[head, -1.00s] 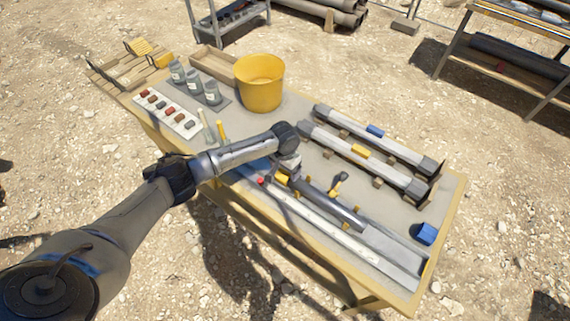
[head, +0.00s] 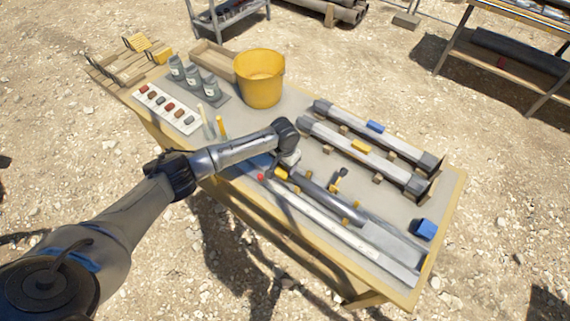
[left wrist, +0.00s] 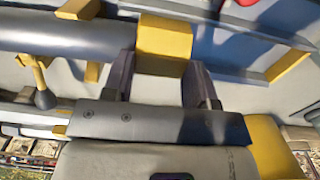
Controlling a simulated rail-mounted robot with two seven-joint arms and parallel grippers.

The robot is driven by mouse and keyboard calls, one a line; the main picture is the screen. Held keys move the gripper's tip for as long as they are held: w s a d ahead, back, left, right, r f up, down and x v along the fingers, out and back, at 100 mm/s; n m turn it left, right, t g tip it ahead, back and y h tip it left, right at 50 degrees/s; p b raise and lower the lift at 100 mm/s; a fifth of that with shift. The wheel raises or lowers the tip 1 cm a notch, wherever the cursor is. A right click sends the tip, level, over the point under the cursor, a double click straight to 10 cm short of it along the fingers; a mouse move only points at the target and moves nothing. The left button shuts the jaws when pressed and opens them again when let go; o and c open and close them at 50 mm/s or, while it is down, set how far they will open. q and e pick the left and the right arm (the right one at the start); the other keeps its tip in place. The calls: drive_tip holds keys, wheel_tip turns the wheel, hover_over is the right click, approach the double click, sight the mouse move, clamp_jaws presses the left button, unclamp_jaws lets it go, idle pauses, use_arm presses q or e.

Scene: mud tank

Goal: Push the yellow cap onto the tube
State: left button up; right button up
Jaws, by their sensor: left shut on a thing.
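The yellow cap (head: 281,173) is between the fingers of my left gripper (head: 286,166), which is shut on it. In the left wrist view the yellow cap (left wrist: 164,42) shows between the two dark fingers of my left gripper (left wrist: 162,82). The grey tube (head: 328,199) lies along the table on yellow supports. In the left wrist view the tube (left wrist: 60,38) comes in from the left, and its end meets the cap's edge. I cannot tell how far the cap is seated. My right gripper is not in view.
Two capped grey core tubes (head: 372,143) rest on wooden blocks behind. A yellow bucket (head: 259,80), jars (head: 194,77) and a sample board (head: 168,108) stand farther back. A long pale channel (head: 325,226) runs along the front.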

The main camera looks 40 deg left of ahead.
use_arm(q)
drive_tip(key=shift+d, duration=0.1)
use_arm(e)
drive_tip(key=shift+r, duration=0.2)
use_arm(q)
drive_tip(key=shift+d+p, duration=0.45)
drive_tip(key=shift+d, duration=0.55)
drive_tip(key=shift+w, duration=0.1)
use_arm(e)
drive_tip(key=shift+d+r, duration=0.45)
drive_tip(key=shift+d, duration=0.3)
use_arm(q)
drive_tip(key=o, duration=1)
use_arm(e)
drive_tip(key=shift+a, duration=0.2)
use_arm(q)
wheel_tip(320, 180, up, 14)
drive_tip(key=p, duration=0.1)
drive_tip(key=shift+a+p, duration=0.15)
drive_tip(key=shift+p, duration=0.15)
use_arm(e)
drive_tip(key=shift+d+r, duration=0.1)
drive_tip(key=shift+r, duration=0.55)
